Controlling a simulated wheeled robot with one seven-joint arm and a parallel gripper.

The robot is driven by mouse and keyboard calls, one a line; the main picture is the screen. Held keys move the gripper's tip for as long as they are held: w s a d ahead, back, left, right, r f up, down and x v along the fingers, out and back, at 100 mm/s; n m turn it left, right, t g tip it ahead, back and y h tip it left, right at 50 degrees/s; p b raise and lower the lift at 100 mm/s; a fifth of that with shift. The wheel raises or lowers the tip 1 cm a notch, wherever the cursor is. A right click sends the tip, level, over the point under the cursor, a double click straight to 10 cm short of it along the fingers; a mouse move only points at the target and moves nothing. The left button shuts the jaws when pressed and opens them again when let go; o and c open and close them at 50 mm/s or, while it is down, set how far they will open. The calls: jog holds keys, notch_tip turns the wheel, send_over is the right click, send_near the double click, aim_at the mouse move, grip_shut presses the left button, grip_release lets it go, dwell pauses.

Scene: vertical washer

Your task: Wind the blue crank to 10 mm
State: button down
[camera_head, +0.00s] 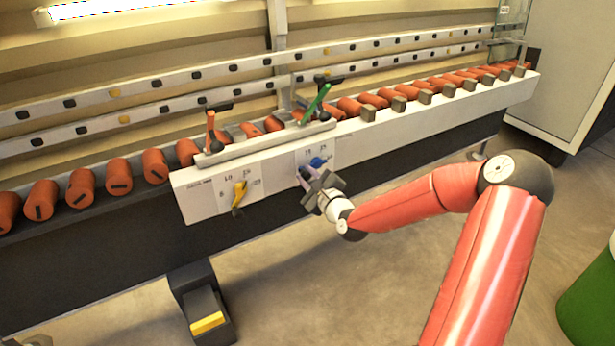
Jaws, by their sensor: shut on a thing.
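The blue crank (317,162) sits on the right dial of the white front panel (205,199) of the washer. My gripper (308,178) is at this dial, just below and left of the blue part, and is shut on the crank. The gripper hides much of the crank and the lower part of its scale. The scale marks above it are too small to read surely, so I cannot tell the setting. A yellow crank (239,193) with its own scale is on the same panel to the left.
Orange rollers (119,174) line the conveyor on both sides. An orange lever (211,132) and a green lever (317,103) stand above the panel. A pedal with a yellow bar (207,323) is on the floor below. The floor at right is mostly open, with a green bin (590,305) at the edge.

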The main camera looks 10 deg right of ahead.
jog(key=shift+f+n+b, duration=0.9)
jog(key=shift+n+b, duration=0.15)
jog(key=shift+n, duration=0.45)
jog(key=w+d+f+n+b, duration=0.1)
jog(key=d+n+b, duration=0.2)
jog(key=n, duration=0.7)
jog(key=w+d+f+n+b, duration=0.1)
jog(key=d+n+b, duration=0.3)
jog(key=n, duration=0.7)
jog(key=shift+w+d+f+b, duration=0.25)
jog(key=shift+f+b, duration=0.25)
jog(key=shift+b, duration=0.55)
jog(key=shift+d, duration=0.1)
jog(key=c, duration=1.2)
grip_release()
